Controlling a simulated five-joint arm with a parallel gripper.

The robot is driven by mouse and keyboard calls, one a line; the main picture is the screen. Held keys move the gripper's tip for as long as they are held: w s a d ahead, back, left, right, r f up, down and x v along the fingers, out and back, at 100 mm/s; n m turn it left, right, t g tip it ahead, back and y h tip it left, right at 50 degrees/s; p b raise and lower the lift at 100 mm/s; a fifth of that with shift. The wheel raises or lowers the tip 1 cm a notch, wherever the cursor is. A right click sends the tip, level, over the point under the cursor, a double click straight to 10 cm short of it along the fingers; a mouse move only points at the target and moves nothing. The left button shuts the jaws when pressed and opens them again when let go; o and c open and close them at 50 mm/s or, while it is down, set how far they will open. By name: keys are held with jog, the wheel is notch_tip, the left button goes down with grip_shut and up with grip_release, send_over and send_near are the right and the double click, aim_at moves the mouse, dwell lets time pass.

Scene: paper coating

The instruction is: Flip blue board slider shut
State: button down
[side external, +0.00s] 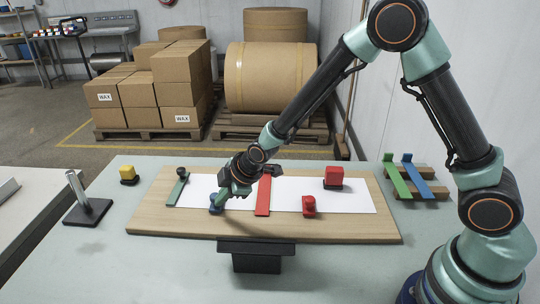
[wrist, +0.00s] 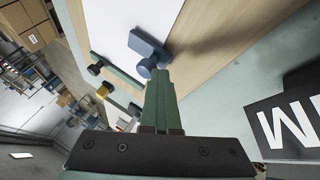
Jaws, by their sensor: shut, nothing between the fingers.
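The blue slider (wrist: 149,45) is a short blue block with a round blue knob (wrist: 146,69), lying on the wooden board (side external: 350,230) at the edge of the white paper in the wrist view. In the side external view only a small blue part (side external: 214,208) shows, with my gripper covering much of the rest. My gripper (wrist: 159,72) is shut and empty. Its green fingertips are close beside the blue knob; I cannot tell whether they touch it. In the side external view my gripper (side external: 221,203) points down at the left part of the board.
A red bar (side external: 263,196) crosses the paper right of my gripper. A green bar (side external: 176,190) lies left.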

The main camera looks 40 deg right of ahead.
jog(key=shift+w+d, duration=0.25)
jog(key=shift+d, duration=0.05)
jog(key=s, duration=0.1)
jog(key=s+a, duration=0.1)
jog(key=s, duration=0.1)
jog(key=s+r, duration=0.1)
jog(key=shift+s+a, duration=0.25)
jog(key=shift+a, duration=0.15)
jog(key=v, duration=0.9)
jog(key=shift+d+r, duration=0.2)
jog(key=shift+d, duration=0.05)
jog(key=s+d+r+m+g+h, duration=0.1)
jog(key=s+d+r+m+h, duration=0.1)
jog(key=s+d+r+m, duration=0.9)
jog(key=s+d+m, duration=0.1)
jog(key=d+m, duration=0.1)
jog(key=d, duration=0.1)
